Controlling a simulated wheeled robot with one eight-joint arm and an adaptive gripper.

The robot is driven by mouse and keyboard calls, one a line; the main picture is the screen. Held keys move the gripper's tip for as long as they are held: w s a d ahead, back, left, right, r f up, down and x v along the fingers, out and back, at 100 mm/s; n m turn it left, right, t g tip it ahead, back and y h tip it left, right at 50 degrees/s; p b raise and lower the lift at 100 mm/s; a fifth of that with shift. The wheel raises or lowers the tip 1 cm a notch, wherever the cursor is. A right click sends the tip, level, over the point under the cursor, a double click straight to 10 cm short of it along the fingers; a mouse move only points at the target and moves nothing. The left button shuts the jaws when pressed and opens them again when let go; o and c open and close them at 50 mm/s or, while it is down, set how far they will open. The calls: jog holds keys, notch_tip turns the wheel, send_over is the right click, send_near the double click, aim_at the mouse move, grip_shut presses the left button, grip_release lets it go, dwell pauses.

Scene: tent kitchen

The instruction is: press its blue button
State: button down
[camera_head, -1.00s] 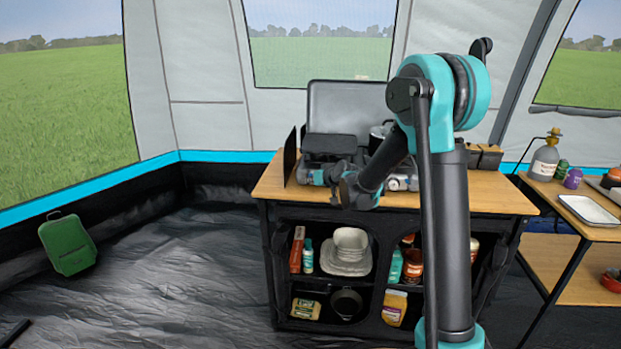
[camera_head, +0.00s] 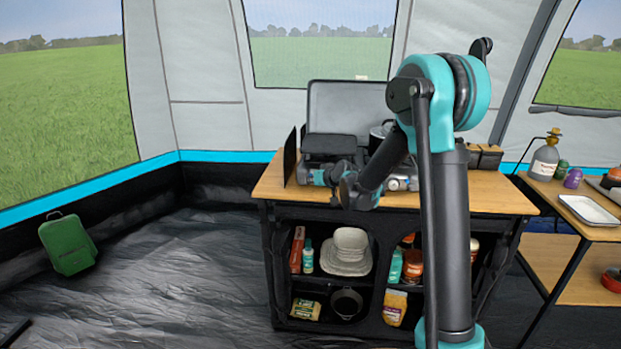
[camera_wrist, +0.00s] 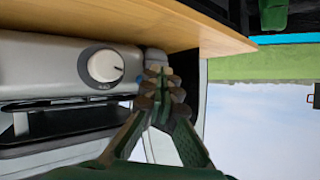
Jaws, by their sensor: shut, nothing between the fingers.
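A silver camping stove (camera_head: 330,143) with its lid up stands on the wooden-topped cabinet; my arm hides part of its front. In the wrist view, which is turned over, its grey front panel (camera_wrist: 45,62) carries a round white knob (camera_wrist: 104,66). A small bluish spot, seemingly the blue button (camera_wrist: 140,79), shows between the knob and my fingertips, partly hidden. My gripper (camera_wrist: 160,82) is shut and empty, its tips close beside that spot. I cannot tell whether they touch it. In the head view the gripper is hard to make out behind my wrist.
The cabinet top (camera_head: 470,192) has free room on the right. A pot (camera_head: 380,135) stands by the stove. A side table (camera_head: 545,198) at the right holds a bottle (camera_head: 544,160) and a tray (camera_head: 588,210). A green case (camera_head: 68,243) sits on the floor.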

jog(key=shift+w, duration=0.1)
jog(key=shift+w, duration=0.35)
jog(key=shift+w, duration=0.4)
dwell(0.7)
dwell(0.4)
jog(key=shift+s, duration=0.85)
jog(key=shift+s, duration=0.1)
jog(key=s, duration=0.4)
jog(key=shift+s+a, duration=0.1)
jog(key=shift+s, duration=0.3)
